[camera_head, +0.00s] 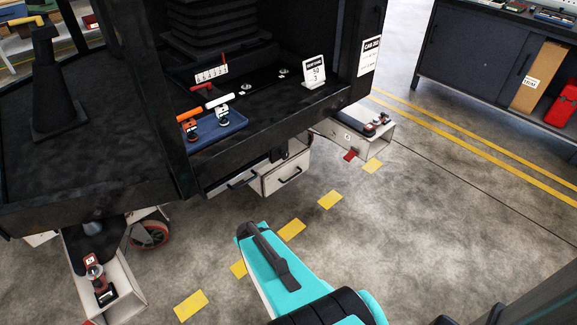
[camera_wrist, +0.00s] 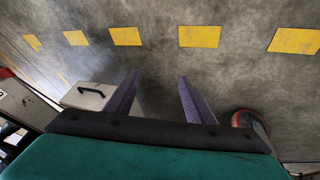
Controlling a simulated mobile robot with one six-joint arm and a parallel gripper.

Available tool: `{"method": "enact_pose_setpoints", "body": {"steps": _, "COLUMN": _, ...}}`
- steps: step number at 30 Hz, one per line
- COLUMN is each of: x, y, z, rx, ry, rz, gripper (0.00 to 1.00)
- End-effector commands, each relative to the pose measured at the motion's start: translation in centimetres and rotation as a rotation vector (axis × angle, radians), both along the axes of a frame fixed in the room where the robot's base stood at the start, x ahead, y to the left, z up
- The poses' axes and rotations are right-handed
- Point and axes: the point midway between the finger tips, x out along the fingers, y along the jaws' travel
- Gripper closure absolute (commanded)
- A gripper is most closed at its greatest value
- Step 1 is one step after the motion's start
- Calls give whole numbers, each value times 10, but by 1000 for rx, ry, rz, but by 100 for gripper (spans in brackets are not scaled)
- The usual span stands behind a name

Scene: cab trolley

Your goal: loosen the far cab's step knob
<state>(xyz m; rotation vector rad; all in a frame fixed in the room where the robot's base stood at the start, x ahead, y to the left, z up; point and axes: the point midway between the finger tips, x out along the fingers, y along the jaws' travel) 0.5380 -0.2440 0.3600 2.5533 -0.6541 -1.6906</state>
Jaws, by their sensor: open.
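In the head view, a pale open step box (camera_head: 352,142) stands on the floor past the cab's right end, with small dark and red knob-like parts (camera_head: 370,128) on top. A second pale step box (camera_head: 122,287) is at the lower left, with a red part (camera_head: 93,272) in it. I cannot tell for sure which part is the far cab's step knob. In the wrist view, my gripper (camera_wrist: 158,96) is open and empty, its two purple fingers apart above the floor. Its fingers do not show clearly in the head view.
The dark cab (camera_head: 270,125) carries a blue tray (camera_head: 217,130) with orange- and white-handled tools. Pale drawers (camera_head: 282,178) hang below; one also shows beside my left finger (camera_wrist: 88,96). A red-rimmed wheel (camera_head: 150,234) is at left. Floor at right is clear, with yellow markings (camera_head: 330,200).

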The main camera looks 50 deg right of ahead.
Motion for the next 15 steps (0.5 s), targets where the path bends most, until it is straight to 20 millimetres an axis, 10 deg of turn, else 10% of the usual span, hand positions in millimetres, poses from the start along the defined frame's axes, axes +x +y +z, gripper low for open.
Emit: {"method": "enact_pose_setpoints", "body": {"steps": 15, "x": 79, "y": -181, "z": 65, "rx": -240, "ry": -565, "rz": 29, "gripper": 51}}
